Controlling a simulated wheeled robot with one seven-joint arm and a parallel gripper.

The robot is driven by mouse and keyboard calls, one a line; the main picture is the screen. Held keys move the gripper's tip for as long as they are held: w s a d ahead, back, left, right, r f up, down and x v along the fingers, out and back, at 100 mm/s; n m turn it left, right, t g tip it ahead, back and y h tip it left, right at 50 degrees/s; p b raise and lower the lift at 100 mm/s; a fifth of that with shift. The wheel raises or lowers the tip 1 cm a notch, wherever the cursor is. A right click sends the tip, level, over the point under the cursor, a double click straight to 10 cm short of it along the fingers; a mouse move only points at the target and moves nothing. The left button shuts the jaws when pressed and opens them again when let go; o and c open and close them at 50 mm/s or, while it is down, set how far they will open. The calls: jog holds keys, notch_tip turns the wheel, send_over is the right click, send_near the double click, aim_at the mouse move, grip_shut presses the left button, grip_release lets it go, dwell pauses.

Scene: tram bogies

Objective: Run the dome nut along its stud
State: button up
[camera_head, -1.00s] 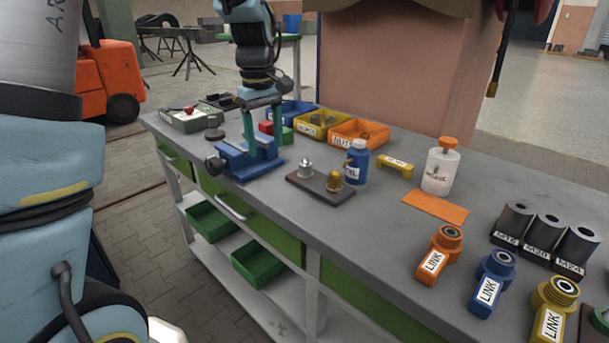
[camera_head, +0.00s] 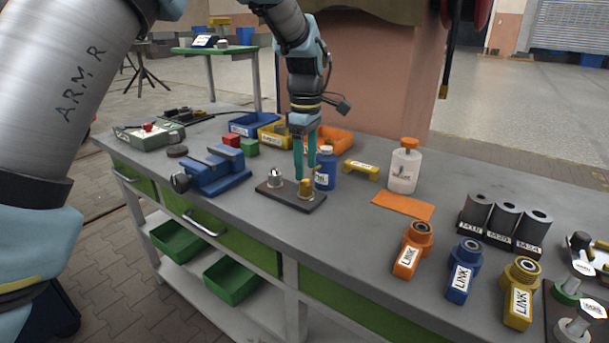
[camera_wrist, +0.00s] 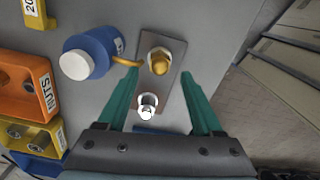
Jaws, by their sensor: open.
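A dark plate (camera_head: 290,197) lies on the workbench and bears two fittings. A brass dome-topped nut (camera_head: 306,188) sits at its right end; its hex base and rounded top show in the wrist view (camera_wrist: 159,62). A silver fitting (camera_head: 274,178) with a bright top stands at the left end, nearer the gripper's palm in the wrist view (camera_wrist: 147,106). A stud under the brass nut is hidden. My gripper (camera_head: 305,171) is open and empty, pointing down above the plate. In the wrist view its teal fingers (camera_wrist: 158,76) stand apart on either side of the plate.
A blue bottle (camera_head: 325,170) with a bent brass spout stands close behind the plate; the spout reaches toward the brass nut in the wrist view (camera_wrist: 125,62). A blue vise (camera_head: 215,172) is at left, parts bins (camera_head: 335,138) behind.

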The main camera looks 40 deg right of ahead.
aim_at(306, 182)
jog(key=shift+f+p, duration=0.3)
jog(key=shift+f, duration=1.75)
jog(key=shift+c, duration=0.2)
grip_shut()
